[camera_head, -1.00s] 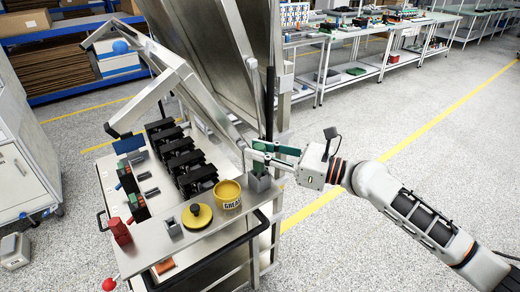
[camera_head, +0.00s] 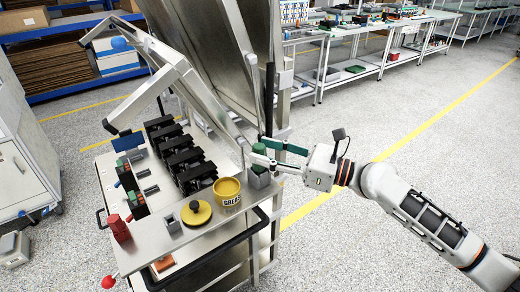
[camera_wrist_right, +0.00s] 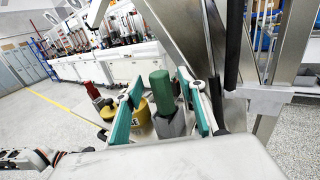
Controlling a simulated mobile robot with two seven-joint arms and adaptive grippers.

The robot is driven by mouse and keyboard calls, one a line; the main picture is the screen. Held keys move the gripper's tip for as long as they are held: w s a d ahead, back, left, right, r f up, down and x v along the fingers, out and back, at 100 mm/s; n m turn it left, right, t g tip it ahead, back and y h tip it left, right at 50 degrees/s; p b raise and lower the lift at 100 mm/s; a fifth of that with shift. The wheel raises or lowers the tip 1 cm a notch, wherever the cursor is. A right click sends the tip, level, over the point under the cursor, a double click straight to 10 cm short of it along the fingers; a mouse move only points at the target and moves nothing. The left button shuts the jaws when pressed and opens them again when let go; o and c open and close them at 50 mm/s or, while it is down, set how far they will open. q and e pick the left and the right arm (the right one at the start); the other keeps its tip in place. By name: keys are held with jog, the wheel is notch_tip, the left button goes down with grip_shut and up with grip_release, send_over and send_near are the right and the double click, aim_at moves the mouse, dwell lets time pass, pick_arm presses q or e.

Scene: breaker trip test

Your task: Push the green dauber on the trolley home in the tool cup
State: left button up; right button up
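The green dauber (camera_head: 259,150) stands upright in the grey tool cup (camera_head: 259,180) at the trolley's right corner. In the right wrist view the dauber (camera_wrist_right: 162,92) rises from the cup (camera_wrist_right: 171,126), its lower end hidden inside; how deep it sits I cannot tell. My right gripper (camera_head: 257,149) is open at the dauber. In the wrist view its two teal-padded fingers (camera_wrist_right: 160,110) are on either side of the dauber, with gaps visible. My left gripper is not in view.
A yellow grease tub (camera_head: 227,191) stands beside the cup, and a yellow lid with a dark knob (camera_head: 196,213) lies near it. Several black breakers (camera_head: 180,158) line the trolley (camera_head: 150,240). A tall steel panel (camera_head: 215,60) stands behind the cup. Floor to the right is clear.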

jog(key=v, duration=1)
jog(key=shift+d, duration=0.1)
jog(key=s+f+n+t+h, duration=0.25)
jog(key=f+n, duration=0.45)
jog(key=f, duration=0.5)
jog(key=s+f+n+t+h, duration=0.15)
jog(key=f+n+h, duration=0.35)
jog(key=f, duration=0.6)
jog(key=s+d+f+n+h, duration=0.3)
jog(key=s+d+f+n, duration=0.1)
jog(key=s+f+n, duration=0.3)
jog(key=s+d+f+n+h, duration=0.3)
jog(key=s+d+f+n, duration=0.2)
jog(key=s+f+n, duration=0.3)
jog(key=shift+g, duration=0.3)
